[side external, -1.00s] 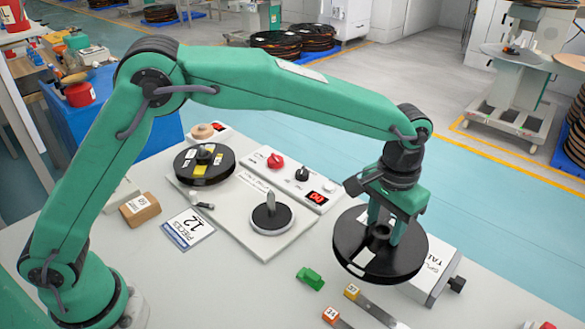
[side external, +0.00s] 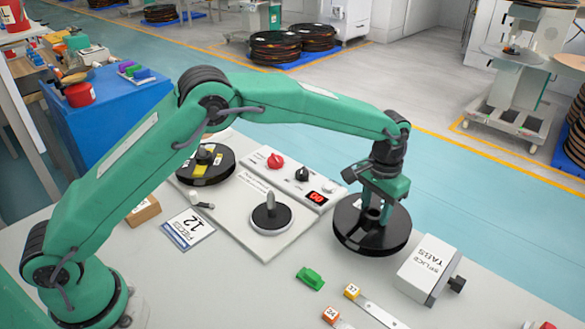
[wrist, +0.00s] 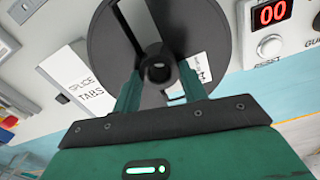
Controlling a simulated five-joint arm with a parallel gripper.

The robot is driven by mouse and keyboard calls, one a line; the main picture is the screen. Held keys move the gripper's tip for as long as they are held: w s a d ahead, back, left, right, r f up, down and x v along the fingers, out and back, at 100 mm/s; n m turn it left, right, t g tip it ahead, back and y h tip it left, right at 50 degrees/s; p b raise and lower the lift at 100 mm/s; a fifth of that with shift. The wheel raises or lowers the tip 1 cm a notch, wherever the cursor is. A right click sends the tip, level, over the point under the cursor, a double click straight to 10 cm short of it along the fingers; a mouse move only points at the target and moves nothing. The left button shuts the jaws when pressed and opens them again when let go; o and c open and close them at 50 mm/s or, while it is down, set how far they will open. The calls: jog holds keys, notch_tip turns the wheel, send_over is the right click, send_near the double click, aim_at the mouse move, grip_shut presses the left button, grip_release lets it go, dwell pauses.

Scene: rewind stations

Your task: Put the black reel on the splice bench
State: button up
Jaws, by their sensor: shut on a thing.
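The black reel (side external: 350,230) hangs in my gripper (side external: 375,213), to the right of a plate with a bare upright pin (side external: 270,213). In the wrist view the reel (wrist: 120,35) fills the top middle, and my gripper (wrist: 159,78) is shut on its central hub. The reel looks roughly level; I cannot tell its exact height above the pale tabletop (side external: 215,285). A second black reel (side external: 190,172) with yellow and white labels sits on the left part of the plate. No surface is clearly marked as the splice bench.
A white splice tabs box (side external: 425,270) stands right of the reel and shows in the wrist view (wrist: 85,85). A control panel (side external: 290,178) with a red display lies behind the pin. A green block (side external: 310,278) and small numbered tags lie in front. A blue bench (side external: 105,110) stands far left.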

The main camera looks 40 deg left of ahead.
aim_at(373, 220)
jog(key=shift+f, duration=2)
jog(key=shift+f, duration=0.1)
jog(key=o, duration=1.1)
notch_tip(373, 220, up, 12)
jog(key=shift+r, duration=0.15)
